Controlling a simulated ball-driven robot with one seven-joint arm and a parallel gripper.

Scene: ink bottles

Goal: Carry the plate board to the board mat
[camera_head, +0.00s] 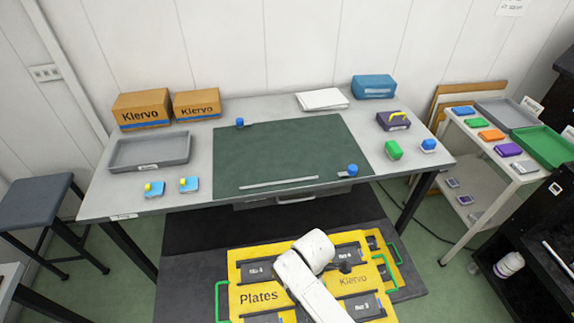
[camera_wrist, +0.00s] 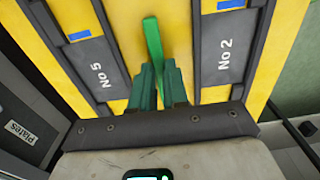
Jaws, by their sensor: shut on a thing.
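The plate board (camera_head: 258,296) is yellow, marked "Plates" and "Klervo", with dark numbered slots and green handles at its sides. It is in front of the table, low in the head view. In the wrist view the yellow board (camera_wrist: 130,20) fills the middle, between slots No 5 and No 2. My gripper (camera_wrist: 160,78) has green fingers shut on a green bar of the board. In the head view my white arm covers part of the board and hides the fingers. A dark green mat (camera_head: 280,150) lies on the grey table.
On the mat are blue-capped bottles (camera_head: 352,170) at its front right and back left (camera_head: 240,122), and a pale strip (camera_head: 278,183). A grey tray (camera_head: 150,151) and boxes (camera_head: 141,110) stand left. A green bottle (camera_head: 393,150) stands right. A white trolley (camera_head: 500,150) is further right.

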